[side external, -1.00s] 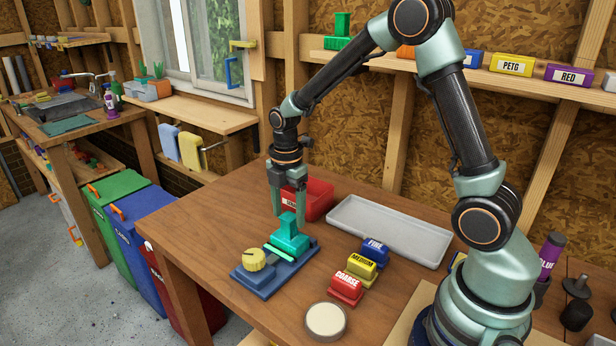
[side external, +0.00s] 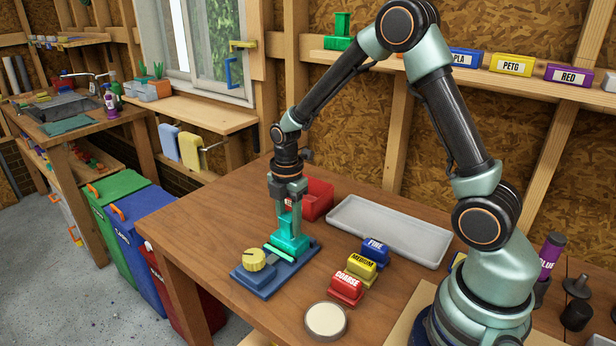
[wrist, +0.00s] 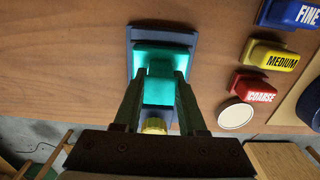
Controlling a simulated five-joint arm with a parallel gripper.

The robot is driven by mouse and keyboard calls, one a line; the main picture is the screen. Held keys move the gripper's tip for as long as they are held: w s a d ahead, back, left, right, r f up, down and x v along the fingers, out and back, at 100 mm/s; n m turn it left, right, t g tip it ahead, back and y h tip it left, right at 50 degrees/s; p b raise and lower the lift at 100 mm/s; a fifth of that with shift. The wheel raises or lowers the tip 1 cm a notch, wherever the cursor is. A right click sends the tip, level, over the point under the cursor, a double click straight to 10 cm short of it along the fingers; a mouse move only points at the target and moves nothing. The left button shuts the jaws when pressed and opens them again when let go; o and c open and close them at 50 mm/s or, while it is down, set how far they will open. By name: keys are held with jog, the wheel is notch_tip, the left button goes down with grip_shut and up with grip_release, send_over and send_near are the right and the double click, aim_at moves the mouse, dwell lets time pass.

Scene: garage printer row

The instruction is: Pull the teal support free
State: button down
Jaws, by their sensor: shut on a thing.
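The teal support (side external: 290,236) stands upright on a blue base plate (side external: 302,262) on the wooden bench. It also shows in the wrist view (wrist: 158,88), between my fingers. A yellow knob (side external: 254,260) sits at the near left end of the plate, and a light green strip (side external: 279,254) lies between knob and support. My gripper (side external: 289,210) points down over the support, shut on its upper part. The fingers hide part of the support's top. The support still rests on the plate.
A red bin (side external: 319,198) stands close behind the gripper, and a long grey tray (side external: 390,231) lies to its right. Blue FINE (side external: 375,252), yellow MEDIUM (side external: 361,269) and red COARSE (side external: 346,288) blocks are right of the plate. A round cream-topped disc (side external: 326,319) lies in front.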

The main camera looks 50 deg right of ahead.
jog(key=shift+r, duration=0.15)
jog(key=shift+r, duration=4.4)
jog(key=m, duration=0.1)
jog(key=s+m, duration=0.1)
jog(key=shift+a+r+m, duration=0.3)
jog(key=shift+a+r, duration=0.05)
jog(key=shift+r, duration=0.05)
jog(key=s+a+r+m, duration=0.2)
jog(key=s+m, duration=0.4)
jog(key=m, duration=0.9)
jog(key=shift+s+a+r, duration=0.25)
jog(key=shift+s+a, duration=0.15)
jog(key=shift+a, duration=0.1)
